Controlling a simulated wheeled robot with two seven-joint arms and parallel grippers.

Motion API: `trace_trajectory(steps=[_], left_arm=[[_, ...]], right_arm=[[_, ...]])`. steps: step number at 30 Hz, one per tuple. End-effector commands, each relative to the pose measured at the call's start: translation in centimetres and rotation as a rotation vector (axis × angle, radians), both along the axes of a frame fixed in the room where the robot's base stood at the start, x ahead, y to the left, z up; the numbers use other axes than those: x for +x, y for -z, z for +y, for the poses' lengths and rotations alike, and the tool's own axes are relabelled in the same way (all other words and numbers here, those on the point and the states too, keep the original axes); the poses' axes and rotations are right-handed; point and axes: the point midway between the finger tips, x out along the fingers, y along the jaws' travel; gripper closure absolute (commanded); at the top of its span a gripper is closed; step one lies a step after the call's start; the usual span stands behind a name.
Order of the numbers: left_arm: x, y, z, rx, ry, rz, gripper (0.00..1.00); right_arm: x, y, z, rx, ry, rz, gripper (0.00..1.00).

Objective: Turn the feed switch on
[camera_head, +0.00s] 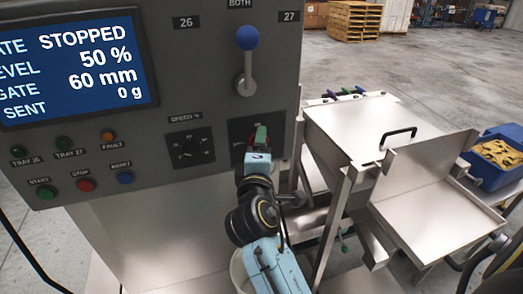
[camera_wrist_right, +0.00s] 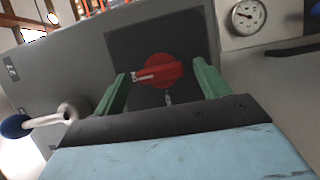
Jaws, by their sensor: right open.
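The feed switch is a red rotary knob (camera_wrist_right: 160,71) on a dark square plate (camera_wrist_right: 119,46). In the right wrist view its bar handle points left, with a pale mark at its tip. My right gripper (camera_wrist_right: 161,80) is open, with one green finger on each side of the knob; I see a gap on both sides. In the head view the right gripper (camera_head: 259,140) is in front of the dark plate (camera_head: 238,125) at the panel's lower right and hides most of the knob. The display (camera_head: 75,65) reads STOPPED, 50 %, 60 mm and 0 g. My left gripper is not in view.
A blue-knobbed lever (camera_head: 247,60) stands above the switch, and a speed dial (camera_head: 189,146) is to its left. Several push buttons (camera_head: 86,185) are at lower left. Steel trays (camera_head: 435,215) and a blue bin (camera_head: 490,175) stand to the right.

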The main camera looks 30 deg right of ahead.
Motion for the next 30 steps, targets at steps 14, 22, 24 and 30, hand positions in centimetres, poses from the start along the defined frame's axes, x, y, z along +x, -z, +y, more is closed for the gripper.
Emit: trace_trajectory(steps=[14,22,24,30], left_arm=[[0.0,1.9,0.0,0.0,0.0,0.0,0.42],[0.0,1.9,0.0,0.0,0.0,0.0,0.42],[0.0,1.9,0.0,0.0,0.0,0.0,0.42],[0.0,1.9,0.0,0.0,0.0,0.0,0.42]], right_arm=[[-5.2,0.1,3.7,0.003,0.002,0.002,0.25],[-5.3,0.0,3.8,0.001,0.002,0.002,0.25],[-5.3,0.0,3.8,0.001,0.002,0.002,0.25],[-5.2,0.2,3.8,0.002,-0.001,0.003,0.25]])
